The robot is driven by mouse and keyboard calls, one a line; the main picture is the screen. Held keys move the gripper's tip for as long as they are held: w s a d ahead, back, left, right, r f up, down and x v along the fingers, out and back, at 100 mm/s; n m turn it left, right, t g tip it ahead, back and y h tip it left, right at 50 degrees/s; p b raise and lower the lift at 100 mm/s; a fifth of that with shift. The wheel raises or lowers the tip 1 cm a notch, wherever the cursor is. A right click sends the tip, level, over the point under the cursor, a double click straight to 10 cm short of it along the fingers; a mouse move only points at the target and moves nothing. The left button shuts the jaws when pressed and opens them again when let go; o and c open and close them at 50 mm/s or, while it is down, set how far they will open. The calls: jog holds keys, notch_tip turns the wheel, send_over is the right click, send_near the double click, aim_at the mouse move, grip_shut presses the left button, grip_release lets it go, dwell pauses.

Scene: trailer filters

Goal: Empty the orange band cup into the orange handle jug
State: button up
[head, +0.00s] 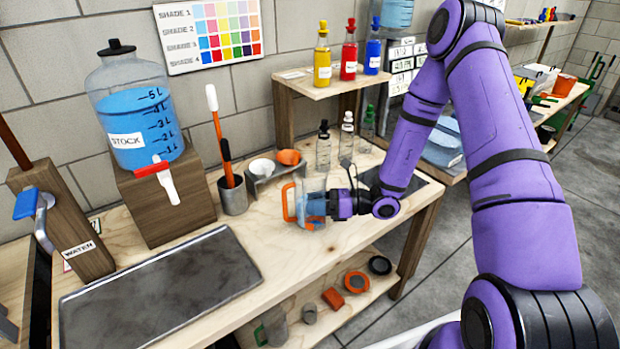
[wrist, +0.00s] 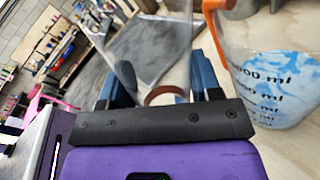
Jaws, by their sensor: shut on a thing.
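My gripper (head: 330,205) is low over the wooden bench, and its blue fingers (wrist: 162,78) are shut on a clear cup. The orange band cup (wrist: 165,93) shows between the fingers in the wrist view, with its orange band near the palm. Its contents cannot be made out. The orange handle jug (head: 290,201) stands on the bench just left of my gripper. In the wrist view the clear jug (wrist: 275,95) is at the right, with ml marks and a patchy blue and white look. My gripper hides part of the jug and cup in the head view.
A stock dispenser (head: 140,115) stands on a wooden block at the left. A grey tray (head: 160,290) lies at the bench's front. A metal pot with tools (head: 233,195), a small rack (head: 275,172) and dropper bottles (head: 323,146) stand behind the jug. A lower shelf holds several small items.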

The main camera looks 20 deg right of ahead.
jog(key=shift+s+f+n, duration=0.25)
jog(key=shift+f+n, duration=0.25)
jog(key=shift+f, duration=0.4)
jog(key=shift+s+a+f+n, duration=0.1)
jog(key=shift+s+f+n, duration=0.2)
jog(key=shift+n, duration=0.55)
jog(key=shift+s+a+f+n, duration=0.1)
jog(key=shift+s+f+n, duration=0.15)
jog(key=shift+n, duration=0.6)
jog(key=shift+r, duration=0.15)
jog(key=shift+s+r, duration=0.1)
jog(key=shift+r, duration=2.3)
